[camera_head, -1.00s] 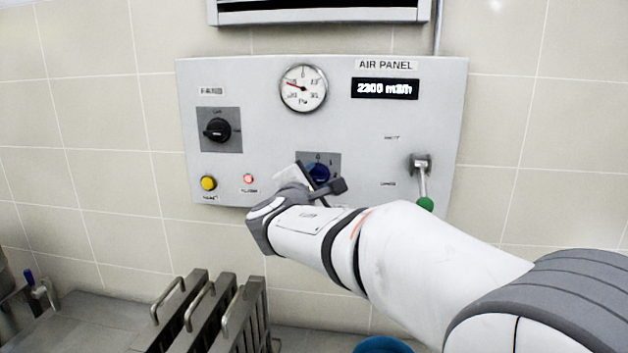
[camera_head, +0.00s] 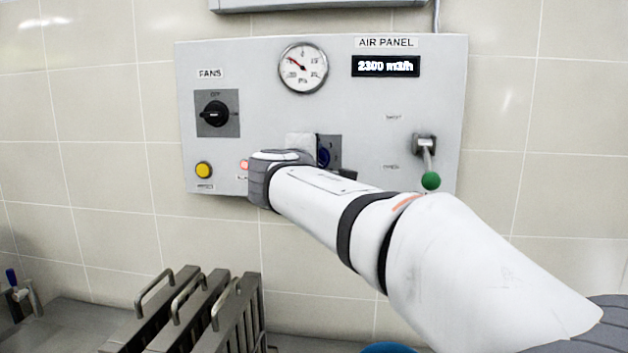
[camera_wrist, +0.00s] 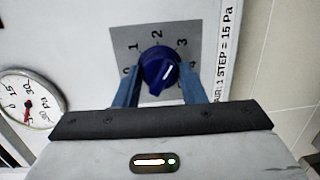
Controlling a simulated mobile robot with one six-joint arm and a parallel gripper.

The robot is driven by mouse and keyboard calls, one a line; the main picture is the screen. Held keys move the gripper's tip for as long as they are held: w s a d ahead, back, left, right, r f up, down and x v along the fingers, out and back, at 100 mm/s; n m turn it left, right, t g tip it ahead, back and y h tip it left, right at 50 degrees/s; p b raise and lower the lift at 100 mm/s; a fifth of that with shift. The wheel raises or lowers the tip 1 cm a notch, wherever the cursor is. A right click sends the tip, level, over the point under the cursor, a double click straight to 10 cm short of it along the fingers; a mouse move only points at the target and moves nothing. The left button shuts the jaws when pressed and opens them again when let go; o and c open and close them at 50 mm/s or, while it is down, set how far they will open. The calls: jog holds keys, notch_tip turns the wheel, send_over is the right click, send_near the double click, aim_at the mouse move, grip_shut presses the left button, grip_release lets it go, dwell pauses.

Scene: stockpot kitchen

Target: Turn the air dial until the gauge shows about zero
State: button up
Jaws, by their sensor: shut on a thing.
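The blue air dial (camera_wrist: 158,70) sits on a grey plate marked 0, 1, 2 and 3 in the wrist view. Its white mark points roughly toward the 3. My gripper (camera_wrist: 160,84) is shut on the dial, one blue finger on each side. In the head view my wrist hides most of the dial (camera_head: 324,157). The round gauge (camera_head: 303,68) is at the panel's top; its red needle points up and left, left of the 0 at the top. The gauge also shows in the wrist view (camera_wrist: 30,108), cut by the left edge.
The air panel (camera_head: 260,75) has a display (camera_head: 385,66) reading 2300 m3/h. A black fans knob (camera_head: 215,113) and yellow button (camera_head: 204,170) are left. A green-tipped lever (camera_head: 430,180) hangs right. Metal filters with handles (camera_head: 180,310) stand below. A wrist-view label reads 1 step = 15 Pa.

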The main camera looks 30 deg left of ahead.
jog(key=shift+f+m+b, duration=0.1)
jog(key=shift+m+b, duration=0.8)
jog(key=shift+b, duration=0.1)
jog(key=o, duration=1)
jog(key=b+v, duration=0.2)
jog(key=v, duration=0.5)
jog(key=shift+s+d+r, duration=0.15)
jog(key=shift+s+r, duration=0.05)
jog(key=shift+s, duration=0.2)
